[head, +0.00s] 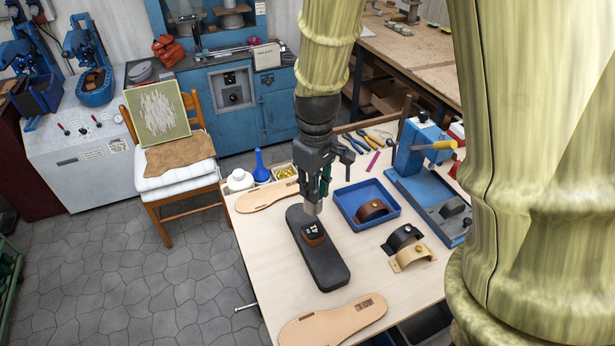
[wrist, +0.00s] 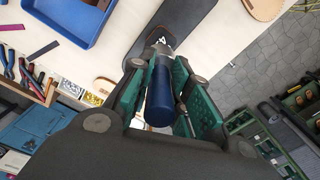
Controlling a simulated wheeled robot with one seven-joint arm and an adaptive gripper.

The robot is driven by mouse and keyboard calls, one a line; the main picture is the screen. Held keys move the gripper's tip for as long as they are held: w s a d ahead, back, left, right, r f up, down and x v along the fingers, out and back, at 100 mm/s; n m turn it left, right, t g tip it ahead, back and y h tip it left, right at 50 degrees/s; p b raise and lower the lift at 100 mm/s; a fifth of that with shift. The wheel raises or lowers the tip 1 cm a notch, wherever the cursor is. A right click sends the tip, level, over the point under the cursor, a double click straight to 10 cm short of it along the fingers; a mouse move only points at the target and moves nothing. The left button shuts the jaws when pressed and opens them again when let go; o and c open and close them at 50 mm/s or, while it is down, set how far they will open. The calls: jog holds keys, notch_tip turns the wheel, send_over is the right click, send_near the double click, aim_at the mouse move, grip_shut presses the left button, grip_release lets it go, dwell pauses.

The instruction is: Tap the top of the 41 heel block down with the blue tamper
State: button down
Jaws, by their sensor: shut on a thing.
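My gripper (head: 320,180) is shut on the blue tamper, which points down. In the wrist view the gripper's (wrist: 165,95) green-padded fingers sit either side of the tamper's blue handle (wrist: 160,98). In the head view only the tamper's pale metal end (head: 313,208) shows clearly below the fingers. The brown 41 heel block (head: 314,238) with a dark, numbered top lies on a long black pad (head: 325,268). The metal end is just above the block, with a small gap in the head view. In the wrist view the block (wrist: 161,40) is partly hidden behind the tamper.
A blue tray (head: 348,215) with a brown curved piece stands right of the pad. Black and tan curved pieces (head: 412,257) lie beside it. Tan soles (head: 330,322) lie at the front and back.

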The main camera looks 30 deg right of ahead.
jog(key=shift+s+a+f+b, duration=0.1)
jog(key=shift+s+f+b, duration=0.2)
jog(key=shift+s+b, duration=0.2)
jog(key=f+b, duration=0.1)
jog(key=f, duration=0.1)
jog(key=w+f+b, duration=0.1)
jog(key=b, duration=0.1)
jog(key=shift+f, duration=0.35)
jog(key=shift+s+f+b, duration=0.3)
jog(key=shift+s+b, duration=0.05)
jog(key=shift+s, duration=0.05)
jog(key=shift+w+f, duration=0.1)
jog(key=shift+f, duration=0.05)
jog(key=shift+w, duration=0.1)
